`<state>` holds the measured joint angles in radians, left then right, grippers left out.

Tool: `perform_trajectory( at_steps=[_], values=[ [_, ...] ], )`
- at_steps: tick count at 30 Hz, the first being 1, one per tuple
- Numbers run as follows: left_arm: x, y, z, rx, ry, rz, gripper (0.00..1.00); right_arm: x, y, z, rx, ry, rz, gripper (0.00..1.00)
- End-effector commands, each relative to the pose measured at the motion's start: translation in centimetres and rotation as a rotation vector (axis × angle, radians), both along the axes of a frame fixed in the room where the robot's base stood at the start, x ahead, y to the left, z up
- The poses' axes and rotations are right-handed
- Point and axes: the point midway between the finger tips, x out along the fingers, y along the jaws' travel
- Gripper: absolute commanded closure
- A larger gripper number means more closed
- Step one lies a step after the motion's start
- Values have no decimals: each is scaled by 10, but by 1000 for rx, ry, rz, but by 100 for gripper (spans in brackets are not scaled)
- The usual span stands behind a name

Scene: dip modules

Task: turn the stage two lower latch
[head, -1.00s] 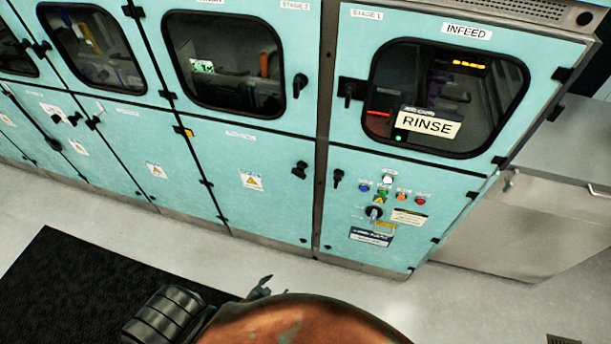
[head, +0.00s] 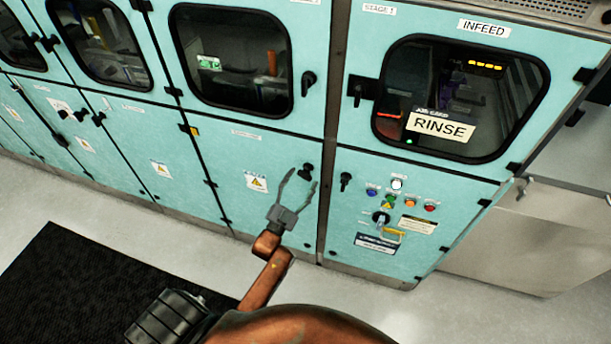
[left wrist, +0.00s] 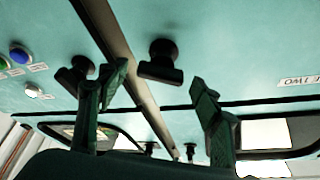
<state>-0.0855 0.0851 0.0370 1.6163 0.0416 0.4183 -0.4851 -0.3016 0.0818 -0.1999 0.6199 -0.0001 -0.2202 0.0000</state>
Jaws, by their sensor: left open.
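The stage two lower latch (head: 307,170) is a black knob at the right edge of the teal lower door, left of the dark post. My left gripper (head: 299,178) is open in front of that door, its fingers spread to either side of the latch in the head view. In the left wrist view the latch (left wrist: 160,62) shows between and beyond the two open fingertips (left wrist: 158,85). Nothing is held, and I see no clear contact. My right gripper is not in view.
The stage one lower latch (head: 346,181) is just right of the post (head: 331,120), beside a button panel (head: 397,205). In the wrist view it is partly behind the left-hand finger. The stage two upper latch (head: 308,80) sits above. A black mat (head: 60,290) lies on the floor.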

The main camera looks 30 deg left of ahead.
Motion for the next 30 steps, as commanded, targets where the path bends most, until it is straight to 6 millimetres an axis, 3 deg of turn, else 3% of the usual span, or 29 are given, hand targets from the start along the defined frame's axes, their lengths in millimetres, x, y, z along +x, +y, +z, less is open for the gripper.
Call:
perform_trajectory(
  at_steps=[6, 16, 30],
  values=[
    [21, 1, 7, 0, 2, 0, 41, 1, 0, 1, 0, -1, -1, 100],
    [25, 2, 7, 0, 3, 1, 41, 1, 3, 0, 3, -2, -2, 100],
    [24, 1, 7, -1, 3, 0, 73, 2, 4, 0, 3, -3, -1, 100]
  ],
)
